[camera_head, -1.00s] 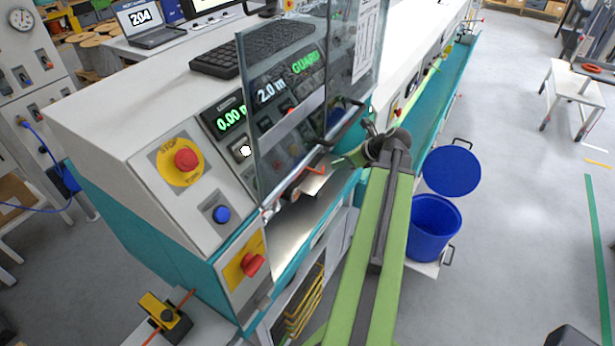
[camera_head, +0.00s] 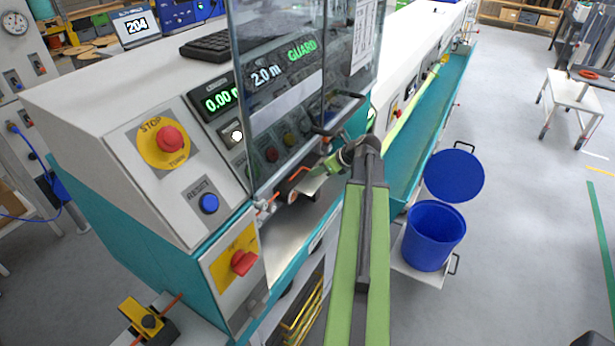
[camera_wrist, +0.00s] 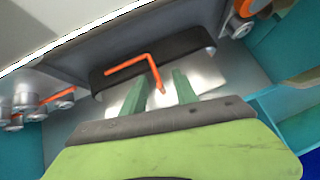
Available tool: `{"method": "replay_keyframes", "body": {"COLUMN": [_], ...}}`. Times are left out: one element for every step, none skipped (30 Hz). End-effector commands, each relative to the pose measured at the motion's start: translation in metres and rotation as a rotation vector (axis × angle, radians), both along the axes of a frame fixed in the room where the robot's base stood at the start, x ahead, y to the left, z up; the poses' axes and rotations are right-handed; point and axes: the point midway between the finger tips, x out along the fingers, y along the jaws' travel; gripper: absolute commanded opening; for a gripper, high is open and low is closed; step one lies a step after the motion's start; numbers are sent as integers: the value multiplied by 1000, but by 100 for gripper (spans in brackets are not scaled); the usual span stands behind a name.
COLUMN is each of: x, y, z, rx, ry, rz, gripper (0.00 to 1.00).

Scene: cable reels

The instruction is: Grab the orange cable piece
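The orange cable piece (camera_wrist: 150,66) is a thin, bent length in the wrist view. It lies by a black bar or pad (camera_wrist: 185,48) above a bright metal surface. One leg points down between the two green fingers of my gripper (camera_wrist: 160,76), with a visible gap on each side. The gripper is open and does not hold the cable.
The clear guard (camera_head: 275,110) with its dark handle (camera_head: 340,115) stands just above my gripper. Metal rollers with an orange strand (camera_wrist: 58,100) lie at the left in the wrist view. A blue bin (camera_head: 435,238) stands to the right of my arm.

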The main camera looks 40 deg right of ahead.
Motion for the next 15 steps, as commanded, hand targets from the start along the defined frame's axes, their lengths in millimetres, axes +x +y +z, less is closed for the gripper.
{"method": "replay_keyframes", "body": {"x": [0, 0, 0, 0, 0, 0, 0, 0, 0, 0, 0, 0, 0, 0, 0], "y": [0, 0, 0, 0, 0, 0, 0, 0, 0, 0, 1, 1, 1, 1, 1], "z": [1, 2, 2, 2, 2, 2, 2, 2, 2, 2, 2, 2, 2, 2, 2], "rx": [0, 0, 0, 0, 0, 0, 0, -1, -1, -1, -1, -1, -1, -1, -1], "ry": [0, 0, 0, 0, 0, 0, 0, 0, 0, 0, 0, 0, 0, 0, 0], "rz": [0, 0, 0, 0, 0, 0, 0, 1, 1, 1, 1, 1, 1, 1, 1], "gripper": [35, 35, 33, 29, 25, 20, 16, 12, 6, 3, 0, 0, 0, 0, 0]}}
